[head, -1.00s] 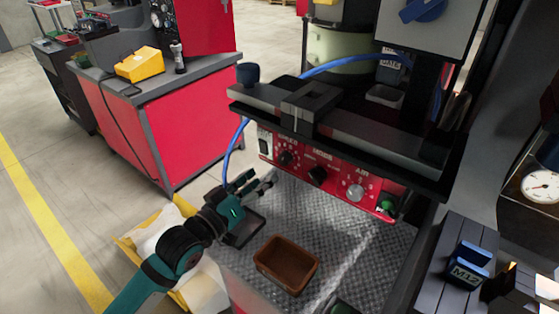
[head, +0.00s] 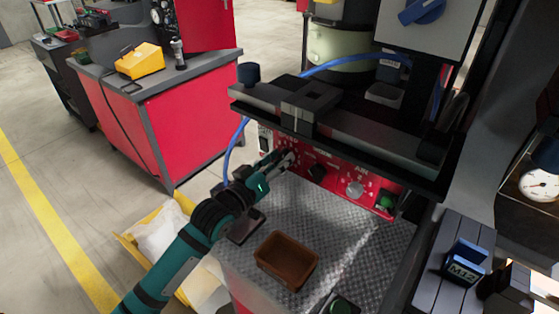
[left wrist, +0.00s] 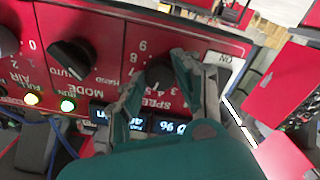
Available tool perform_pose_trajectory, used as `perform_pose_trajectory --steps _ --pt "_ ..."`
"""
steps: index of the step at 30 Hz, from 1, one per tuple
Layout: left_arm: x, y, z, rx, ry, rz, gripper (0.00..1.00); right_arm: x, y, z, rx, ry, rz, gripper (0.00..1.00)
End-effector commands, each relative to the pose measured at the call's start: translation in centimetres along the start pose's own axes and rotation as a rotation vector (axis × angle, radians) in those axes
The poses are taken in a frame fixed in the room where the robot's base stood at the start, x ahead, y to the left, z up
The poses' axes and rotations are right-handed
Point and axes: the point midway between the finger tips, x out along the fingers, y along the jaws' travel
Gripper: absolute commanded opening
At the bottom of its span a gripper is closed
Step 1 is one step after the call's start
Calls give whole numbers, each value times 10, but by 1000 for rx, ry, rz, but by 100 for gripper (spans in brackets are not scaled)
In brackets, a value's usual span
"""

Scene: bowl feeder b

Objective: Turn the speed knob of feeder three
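The red control panel (head: 335,178) sits below the dark rail of the machine. Its speed knob (left wrist: 159,74) is small, black and round, and shows upside down in the left wrist view beside the SPEED lettering. My left gripper (head: 288,158) is at the panel's left end and hides this knob in the head view. In the left wrist view its two fingers (left wrist: 161,65) stand apart, one on each side of the knob; I cannot tell whether they touch it. No feeder number is readable. My right gripper is not in view.
The black mode knob (head: 318,172), grey air knob (head: 355,189) and green button (head: 386,202) lie to the right on the panel. Small lit displays (left wrist: 120,118) sit near the fingers. A brown tray (head: 287,260) stands on the metal plate below; a blue hose hangs at left.

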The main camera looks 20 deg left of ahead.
Motion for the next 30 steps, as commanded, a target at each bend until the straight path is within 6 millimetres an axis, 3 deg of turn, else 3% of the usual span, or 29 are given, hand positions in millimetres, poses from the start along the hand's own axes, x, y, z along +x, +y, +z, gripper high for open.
perform_pose_trajectory --steps 1,7,17,30 --pt "0 0 0 0 0 0 24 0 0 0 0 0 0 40" --pt "0 0 0 0 0 0 0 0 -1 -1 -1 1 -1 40" --pt "0 0 -1 68 -1 -2 0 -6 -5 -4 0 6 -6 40" --pt "0 1 -2 358 -1 -1 0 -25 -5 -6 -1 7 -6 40"
